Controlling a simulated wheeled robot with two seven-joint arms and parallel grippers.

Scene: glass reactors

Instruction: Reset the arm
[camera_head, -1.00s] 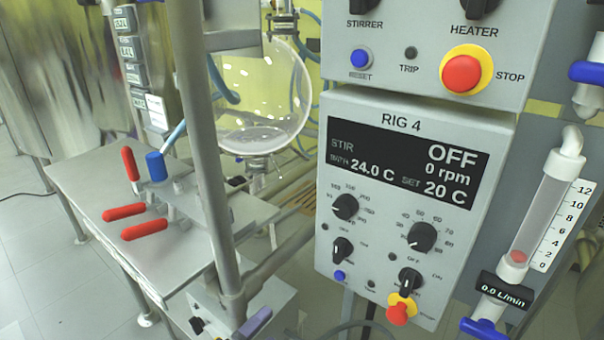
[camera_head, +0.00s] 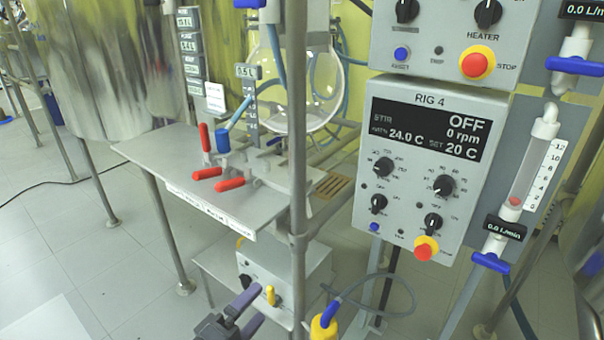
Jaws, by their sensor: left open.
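My left gripper (camera_head: 257,302) shows at the bottom of the head view. Its two purple-grey fingers are spread apart, with nothing seen between them. It is low in the picture, in front of a grey box (camera_head: 262,262) with a yellow knob under the steel table. My left arm behind it is mostly out of the frame. My right gripper is not in view.
A steel table (camera_head: 150,160) with red-handled valves (camera_head: 206,173) stands at left. A steel post (camera_head: 298,130) rises beside a glass vessel (camera_head: 325,85). The RIG 4 control panel (camera_head: 410,205) and a flow meter (camera_head: 527,165) are at right. Floor (camera_head: 60,250) is clear at lower left.

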